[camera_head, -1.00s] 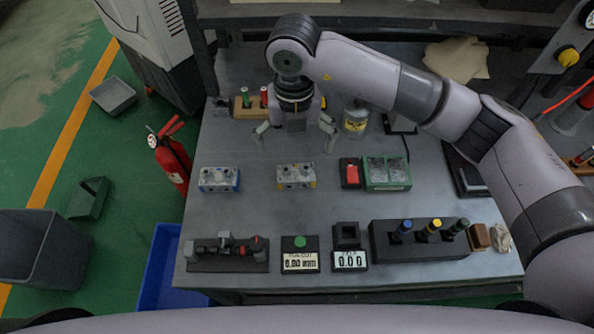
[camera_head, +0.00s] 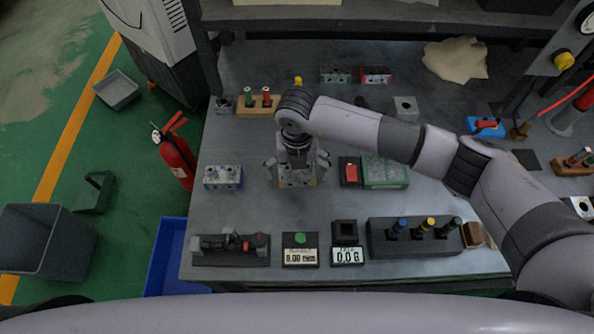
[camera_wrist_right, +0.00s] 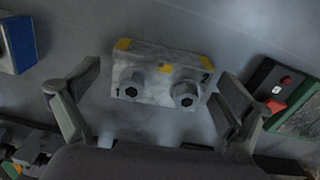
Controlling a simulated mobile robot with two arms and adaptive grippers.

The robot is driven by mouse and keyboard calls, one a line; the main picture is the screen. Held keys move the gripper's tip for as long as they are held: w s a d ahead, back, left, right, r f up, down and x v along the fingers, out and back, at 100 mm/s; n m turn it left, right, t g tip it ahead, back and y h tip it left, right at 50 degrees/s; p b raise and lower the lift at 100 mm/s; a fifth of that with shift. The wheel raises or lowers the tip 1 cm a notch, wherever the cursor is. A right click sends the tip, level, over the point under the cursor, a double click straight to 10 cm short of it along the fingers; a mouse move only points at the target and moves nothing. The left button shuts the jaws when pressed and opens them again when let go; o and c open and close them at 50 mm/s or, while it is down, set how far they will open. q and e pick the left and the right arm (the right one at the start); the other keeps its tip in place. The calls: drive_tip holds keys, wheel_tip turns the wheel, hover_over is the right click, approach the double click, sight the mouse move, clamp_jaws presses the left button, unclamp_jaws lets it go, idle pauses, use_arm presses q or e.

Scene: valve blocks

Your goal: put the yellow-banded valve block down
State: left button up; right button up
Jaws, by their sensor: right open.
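The yellow-banded valve block (camera_head: 297,182) rests on the grey table, partly hidden under my right gripper (camera_head: 297,168) in the head view. In the right wrist view the block (camera_wrist_right: 160,75) shows yellow corners, a "1", a "2" and two dark-centred ports. My right gripper (camera_wrist_right: 160,100) is open, its fingers on either side of the block with gaps between. A blue-banded valve block (camera_head: 223,177) sits on the table to the left; its edge also shows in the right wrist view (camera_wrist_right: 18,45). My left gripper is not in view.
A red switch (camera_head: 350,171) and green box (camera_head: 384,172) stand close to the right of the block. A gauge with a green button (camera_head: 300,250), a black fixture (camera_head: 231,250) and a dark rack (camera_head: 415,238) line the front edge. Bare table lies between the two blocks.

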drive_tip(key=shift+c, duration=0.4)
drive_tip(key=c, duration=1.7)
drive_tip(key=shift+w+r, duration=0.1)
wheel_tip(320, 180, up, 20)
drive_tip(key=b, duration=0.3)
